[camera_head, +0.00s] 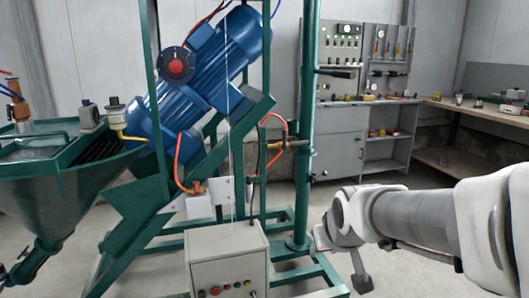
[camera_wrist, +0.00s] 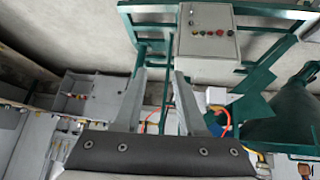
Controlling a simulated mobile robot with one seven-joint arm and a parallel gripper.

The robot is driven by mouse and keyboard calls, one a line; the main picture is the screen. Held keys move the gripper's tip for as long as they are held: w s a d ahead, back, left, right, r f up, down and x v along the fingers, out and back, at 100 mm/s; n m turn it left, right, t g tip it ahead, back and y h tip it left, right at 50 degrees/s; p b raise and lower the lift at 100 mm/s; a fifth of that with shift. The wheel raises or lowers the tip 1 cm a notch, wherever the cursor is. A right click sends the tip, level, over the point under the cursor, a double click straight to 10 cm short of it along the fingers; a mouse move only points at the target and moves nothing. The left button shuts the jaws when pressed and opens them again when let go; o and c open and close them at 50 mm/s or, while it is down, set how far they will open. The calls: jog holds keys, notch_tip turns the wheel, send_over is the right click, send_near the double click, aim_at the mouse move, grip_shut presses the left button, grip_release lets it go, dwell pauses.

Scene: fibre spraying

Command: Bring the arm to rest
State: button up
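My arm reaches in from the right in the head view, with its wrist (camera_head: 345,225) low in front of the green machine frame. In the wrist view my gripper (camera_wrist: 159,72) shows two grey fingers with a clear gap between them. Nothing is held between the fingers, so it is open and empty. In the head view the fingers are small and partly hidden by the wrist, and their gap is not clear there.
The green machine frame (camera_head: 301,200) carries a blue motor (camera_head: 215,70). A grey control box (camera_head: 228,262) stands near my wrist, left of it; it also shows in the wrist view (camera_wrist: 207,42). A green hopper (camera_head: 45,205) is left. A workbench (camera_head: 340,140) stands behind. Floor at lower right is clear.

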jog(key=s+d+r+m+g, duration=0.2)
jog(key=s, duration=1.7)
notch_tip(320, 180, up, 22)
jog(key=p, duration=2.1)
jog(key=shift+w+a, duration=0.15)
jog(key=shift+w, duration=0.3)
jog(key=shift+f, duration=0.1)
